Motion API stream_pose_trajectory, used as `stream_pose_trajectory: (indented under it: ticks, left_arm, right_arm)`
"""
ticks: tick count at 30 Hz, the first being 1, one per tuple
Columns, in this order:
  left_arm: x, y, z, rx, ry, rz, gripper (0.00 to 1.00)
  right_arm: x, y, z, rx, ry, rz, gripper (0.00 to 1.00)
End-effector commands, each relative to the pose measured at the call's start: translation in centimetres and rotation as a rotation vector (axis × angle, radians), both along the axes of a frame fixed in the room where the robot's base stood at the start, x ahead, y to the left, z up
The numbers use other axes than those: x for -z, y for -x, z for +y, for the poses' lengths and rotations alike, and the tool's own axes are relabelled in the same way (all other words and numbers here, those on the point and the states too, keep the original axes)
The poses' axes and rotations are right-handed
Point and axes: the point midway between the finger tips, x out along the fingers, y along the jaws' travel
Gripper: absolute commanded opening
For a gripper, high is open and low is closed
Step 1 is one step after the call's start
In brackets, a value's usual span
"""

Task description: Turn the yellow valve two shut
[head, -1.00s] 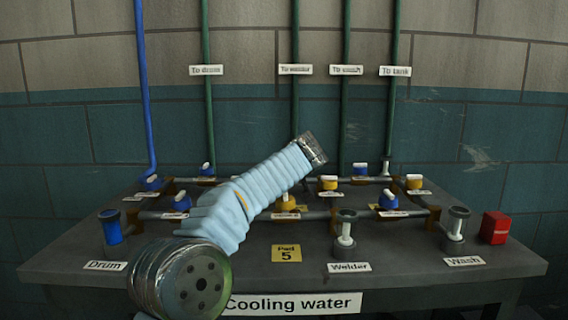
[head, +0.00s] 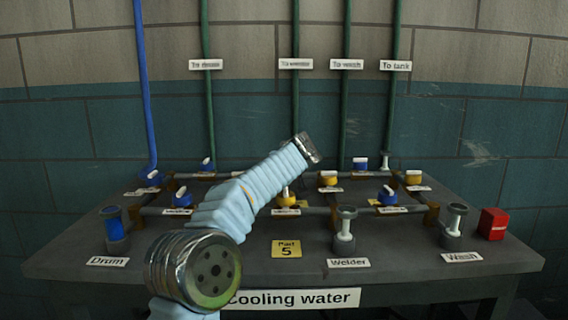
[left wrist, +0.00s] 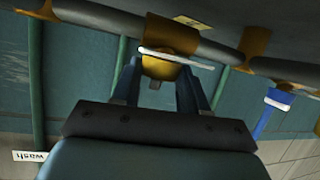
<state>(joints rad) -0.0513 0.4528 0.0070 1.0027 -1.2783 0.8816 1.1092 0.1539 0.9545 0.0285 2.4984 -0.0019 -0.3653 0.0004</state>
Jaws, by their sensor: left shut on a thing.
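In the left wrist view, a yellow valve (left wrist: 160,68) with a long white bar handle (left wrist: 178,58) sits under a grey pipe. My left gripper (left wrist: 160,80) has a dark finger on each side of this valve and is shut on it. The bar lies across the view, slightly slanted. In the head view, my left arm reaches over the table and hides its own fingers. A yellow valve (head: 286,198) shows just below the arm; two more yellow valves (head: 328,179) (head: 413,178) stand to its right. The valve labels are too small to read. My right gripper is not in view.
Blue valves (head: 387,197) (head: 180,200) sit on the same pipework; one blue valve (left wrist: 277,108) also shows in the left wrist view. Cups (head: 345,230) (head: 454,228) and a red block (head: 492,224) stand on the grey table (head: 400,268). The front right is clear.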

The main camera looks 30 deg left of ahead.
Motion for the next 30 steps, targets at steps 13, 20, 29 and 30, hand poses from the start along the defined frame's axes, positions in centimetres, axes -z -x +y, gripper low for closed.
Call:
stream_pose_trajectory:
  ticks: [13, 20, 29, 30]
  left_arm:
    - [-0.3, 0.2, 0.5, 0.368, 0.006, 0.007, 0.13]
    - [0.1, 0.2, 0.3, 0.411, 0.002, 0.000, 0.13]
    - [0.1, 0.2, 0.3, 0.409, 0.002, 0.001, 0.64]
    - [0.1, 0.2, 0.4, 0.409, 0.002, 0.001, 0.69]
  right_arm:
    - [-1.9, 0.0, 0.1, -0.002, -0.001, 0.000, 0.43]
    - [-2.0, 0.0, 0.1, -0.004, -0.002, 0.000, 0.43]
    - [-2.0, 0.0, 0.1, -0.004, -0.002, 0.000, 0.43]
    - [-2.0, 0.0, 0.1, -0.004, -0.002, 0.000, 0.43]
